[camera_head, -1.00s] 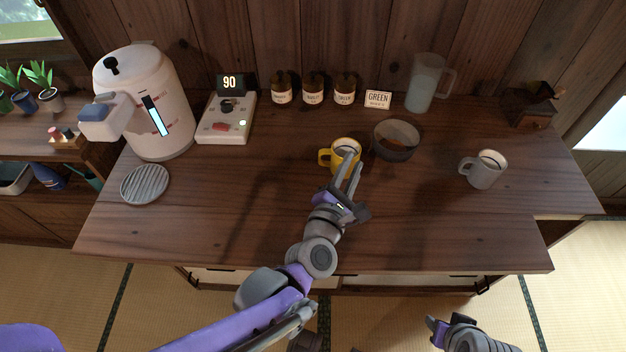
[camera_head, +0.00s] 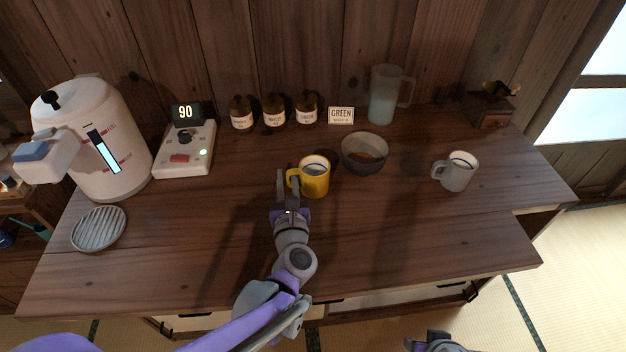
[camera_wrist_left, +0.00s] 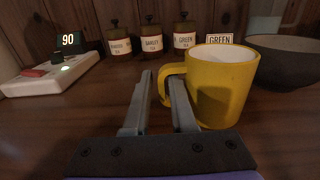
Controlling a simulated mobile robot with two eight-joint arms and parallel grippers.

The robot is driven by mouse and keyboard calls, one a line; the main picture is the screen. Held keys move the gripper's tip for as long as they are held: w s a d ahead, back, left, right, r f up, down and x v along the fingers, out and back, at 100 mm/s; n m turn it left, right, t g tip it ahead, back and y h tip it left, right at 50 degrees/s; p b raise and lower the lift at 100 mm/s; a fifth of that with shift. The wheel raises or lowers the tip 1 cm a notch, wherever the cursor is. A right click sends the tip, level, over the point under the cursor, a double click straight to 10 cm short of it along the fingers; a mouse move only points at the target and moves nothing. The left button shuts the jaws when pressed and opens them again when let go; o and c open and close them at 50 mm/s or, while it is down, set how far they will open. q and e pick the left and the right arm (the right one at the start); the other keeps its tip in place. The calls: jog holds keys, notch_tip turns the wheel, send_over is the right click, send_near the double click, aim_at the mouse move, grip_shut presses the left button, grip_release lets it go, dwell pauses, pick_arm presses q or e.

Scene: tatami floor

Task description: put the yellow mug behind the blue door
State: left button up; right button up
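The yellow mug (camera_head: 316,180) stands upright on the wooden counter, its handle toward the left. It also shows in the left wrist view (camera_wrist_left: 221,88). My left gripper (camera_head: 286,178) is at the mug's handle side, low over the counter. In the left wrist view the left gripper (camera_wrist_left: 162,80) has its fingers apart, with the near part of the handle at the right finger; whether they touch is unclear. My right gripper (camera_head: 432,344) is only partly in view at the bottom edge. No blue door can be made out.
A dark bowl (camera_head: 365,160) stands just right of the mug, and a grey mug (camera_head: 455,173) farther right. Jars (camera_head: 274,113), a sign (camera_head: 341,116) and a pitcher (camera_head: 384,98) line the back. A white kettle (camera_head: 100,145) and control box (camera_head: 184,150) are left.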

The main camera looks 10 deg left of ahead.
pick_arm(q)
jog(key=x, duration=0.3)
jog(key=shift+w, duration=0.35)
grip_shut()
jog(key=shift+s, duration=0.1)
dwell(0.9)
